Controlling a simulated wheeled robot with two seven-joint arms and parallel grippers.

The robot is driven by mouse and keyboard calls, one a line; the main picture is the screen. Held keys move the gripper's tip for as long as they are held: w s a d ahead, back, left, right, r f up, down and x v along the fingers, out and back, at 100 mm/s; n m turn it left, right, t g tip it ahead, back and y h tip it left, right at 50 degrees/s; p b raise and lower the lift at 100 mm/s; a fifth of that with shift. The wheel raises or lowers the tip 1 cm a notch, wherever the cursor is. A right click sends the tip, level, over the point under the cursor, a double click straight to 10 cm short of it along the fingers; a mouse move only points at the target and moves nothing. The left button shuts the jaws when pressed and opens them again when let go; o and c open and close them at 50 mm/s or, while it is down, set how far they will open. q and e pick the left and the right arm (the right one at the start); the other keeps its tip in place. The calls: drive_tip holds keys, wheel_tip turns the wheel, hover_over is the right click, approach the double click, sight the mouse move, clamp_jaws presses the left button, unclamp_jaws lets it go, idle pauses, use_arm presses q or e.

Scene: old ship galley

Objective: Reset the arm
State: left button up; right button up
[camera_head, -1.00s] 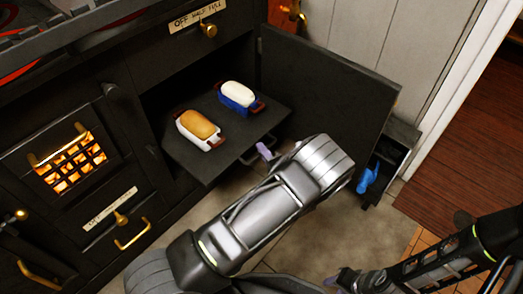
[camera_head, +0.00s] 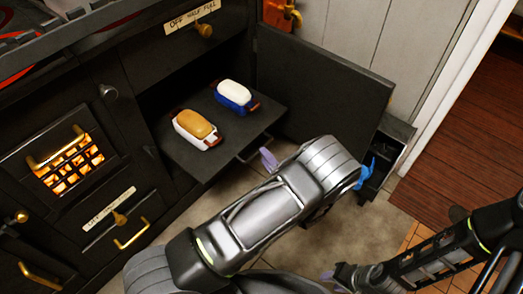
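My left arm crosses the lower middle. Of my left gripper (camera_head: 268,158) only a purple fingertip shows past the arm, near the front of the pulled-out shelf; the rest is hidden behind my own arm. My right gripper (camera_head: 335,275) is at the bottom, right of centre, with a purple fingertip pointing left. Its other finger is not clear. I see nothing held in either gripper, but the left one is mostly hidden.
A dark shelf (camera_head: 192,155) juts from the open cabinet, bearing a white dish (camera_head: 208,142) with a brown loaf (camera_head: 194,124) and a blue dish (camera_head: 234,103) with a white loaf (camera_head: 234,91). The open cabinet door (camera_head: 330,90) stands behind. A blue thing (camera_head: 364,174) shows beside a dark box (camera_head: 393,140).

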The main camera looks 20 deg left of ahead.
use_arm(q)
drive_tip(key=v, duration=0.2)
drive_tip(key=shift+s+d, duration=0.15)
drive_tip(key=shift+d, duration=0.05)
idle(0.4)
drive_tip(key=s+d+f+n+g+h, duration=0.35)
drive_tip(key=s+f+h, duration=0.45)
drive_tip(key=f, duration=0.4)
drive_tip(key=s+d+r+n+g+h, duration=0.1)
drive_tip(key=s+d+n+g+h, duration=0.25)
drive_tip(key=s, duration=0.45)
drive_tip(key=s+d+r+n+g+h, duration=0.1)
drive_tip(key=s+d+n+g+h, duration=0.1)
drive_tip(key=s+d+h, duration=0.45)
wheel_tip(320, 180, up, 26)
drive_tip(key=s+y+p, duration=0.1)
drive_tip(key=s+p, duration=0.1)
drive_tip(key=p, duration=2.4)
drive_tip(key=shift+s+y, duration=0.3)
drive_tip(key=shift+s, duration=0.1)
